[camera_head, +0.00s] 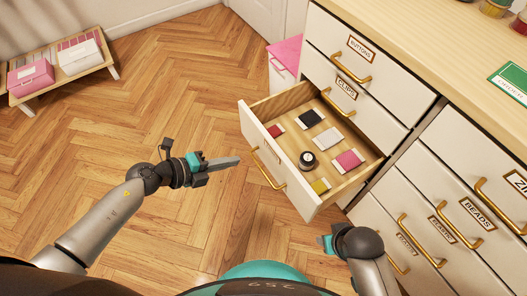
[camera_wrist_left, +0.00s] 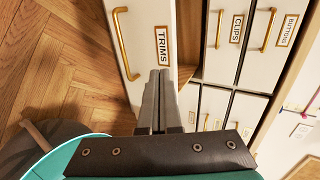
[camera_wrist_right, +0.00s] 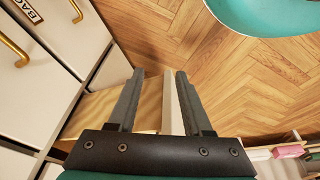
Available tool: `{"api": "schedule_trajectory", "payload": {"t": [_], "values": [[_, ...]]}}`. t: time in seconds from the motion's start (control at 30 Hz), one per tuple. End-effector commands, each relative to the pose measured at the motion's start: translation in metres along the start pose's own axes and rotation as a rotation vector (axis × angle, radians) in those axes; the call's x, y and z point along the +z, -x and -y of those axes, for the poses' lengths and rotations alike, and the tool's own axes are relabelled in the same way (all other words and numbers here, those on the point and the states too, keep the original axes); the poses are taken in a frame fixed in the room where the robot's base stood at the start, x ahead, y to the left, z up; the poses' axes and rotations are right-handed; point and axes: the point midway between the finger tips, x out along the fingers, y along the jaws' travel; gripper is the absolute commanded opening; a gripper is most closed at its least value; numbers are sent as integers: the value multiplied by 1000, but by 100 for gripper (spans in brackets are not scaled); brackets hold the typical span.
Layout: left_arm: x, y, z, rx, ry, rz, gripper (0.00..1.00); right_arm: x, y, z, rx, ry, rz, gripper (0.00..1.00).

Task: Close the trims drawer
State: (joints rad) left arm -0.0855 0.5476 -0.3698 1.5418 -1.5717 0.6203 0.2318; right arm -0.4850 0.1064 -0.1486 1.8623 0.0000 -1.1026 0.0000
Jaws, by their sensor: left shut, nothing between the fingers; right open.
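The trims drawer (camera_head: 266,165) stands open, pulled well out from the white cabinet. It holds several small coloured packets and a dark round spool (camera_head: 308,160). Its brass handle (camera_head: 267,170) also shows in the left wrist view (camera_wrist_left: 122,45), beside the TRIMS label (camera_wrist_left: 161,47). My left gripper (camera_head: 238,161) is shut and empty, just left of the drawer front; whether it touches cannot be told. My right gripper (camera_wrist_right: 160,74) is open near the drawer's near side, with the front panel's edge (camera_wrist_right: 174,100) seen beyond its fingers. In the head view only part of it (camera_head: 325,243) shows.
The CLIPS drawer (camera_head: 365,108) and BUTTONS drawer (camera_head: 375,55) above are shut. More drawers, one labelled BEADS (camera_head: 470,215), lie to the right. A pink box (camera_head: 285,55) stands beside the cabinet. A low bench (camera_head: 65,75) with boxes is far left. The wood floor between is clear.

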Motion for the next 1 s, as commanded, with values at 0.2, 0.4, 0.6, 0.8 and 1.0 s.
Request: {"api": "schedule_trajectory", "payload": {"t": [0.2, 0.4, 0.6, 0.8, 1.0], "values": [[0, -31, -1, -3, 1, 1, 0, -16, 18, -1, 2, -2, -39, 50], [1, -55, -1, -3, 0, 2, 0, -27, 38, -2, 4, -3, -72, 50], [0, -77, -1, -3, 2, 1, 0, -35, 59, -3, 6, -4, -103, 50], [1, -98, 13, -3, 2, 1, 0, -40, 76, -3, 8, -5, -127, 50], [0, -107, 19, -2, 3, 0, 0, -42, 86, -3, 8, -6, -139, 50]]}}
